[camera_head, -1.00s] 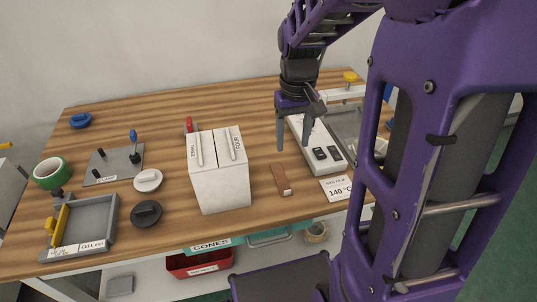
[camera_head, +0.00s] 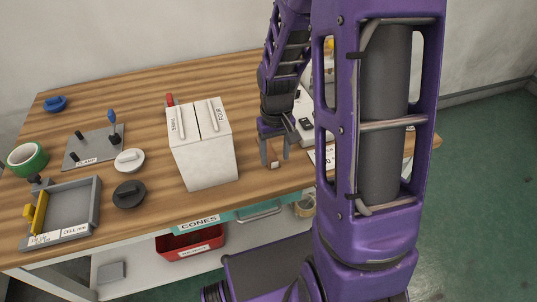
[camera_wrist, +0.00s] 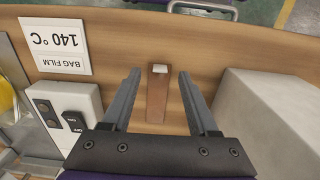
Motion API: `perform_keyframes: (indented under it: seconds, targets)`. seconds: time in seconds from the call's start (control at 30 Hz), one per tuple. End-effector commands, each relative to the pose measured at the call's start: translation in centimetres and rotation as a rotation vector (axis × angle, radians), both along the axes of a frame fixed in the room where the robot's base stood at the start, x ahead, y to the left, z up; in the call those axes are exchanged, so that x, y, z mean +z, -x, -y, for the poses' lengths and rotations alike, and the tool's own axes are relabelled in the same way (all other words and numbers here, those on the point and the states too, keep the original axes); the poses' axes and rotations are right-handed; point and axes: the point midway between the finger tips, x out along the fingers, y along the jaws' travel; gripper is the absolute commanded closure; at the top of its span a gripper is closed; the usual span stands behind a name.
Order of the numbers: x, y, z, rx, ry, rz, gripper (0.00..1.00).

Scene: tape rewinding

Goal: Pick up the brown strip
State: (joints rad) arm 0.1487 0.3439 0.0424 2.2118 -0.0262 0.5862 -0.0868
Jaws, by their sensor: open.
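The brown strip (camera_wrist: 157,98) lies flat on the wooden table (camera_wrist: 215,55), with a small pale block at its end near the table edge. In the wrist view it sits between the two open fingers of my gripper (camera_wrist: 158,85), touching neither as far as I can see. In the head view my gripper (camera_head: 276,160) is low over the table to the right of the white box, its fingers on either side of the strip (camera_head: 271,154). Part of the strip is hidden by my gripper there.
The white box (camera_head: 205,150) stands close on one side; it also shows in the wrist view (camera_wrist: 265,120). On the other side are a switch unit (camera_wrist: 68,112) and the 140 °C card (camera_wrist: 58,45). The table's front edge is near.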

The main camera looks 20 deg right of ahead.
Motion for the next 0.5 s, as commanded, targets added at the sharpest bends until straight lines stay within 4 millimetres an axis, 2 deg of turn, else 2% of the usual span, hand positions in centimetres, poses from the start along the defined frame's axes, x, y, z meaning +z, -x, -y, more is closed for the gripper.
perform_keyframes:
  seconds: [0.03,0.13,0.4,0.43,0.5]
  targets:
    - [-1.1,0.1,0.0,0.001,0.000,-0.004,0.40]
    - [-2.0,0.1,0.0,0.001,0.000,-0.003,0.40]
    - [-2.2,0.0,0.0,0.000,0.000,0.000,0.40]
    - [-2.2,0.0,0.0,0.000,0.000,0.000,0.42]
    - [-2.2,0.0,0.0,0.000,0.000,0.000,0.54]
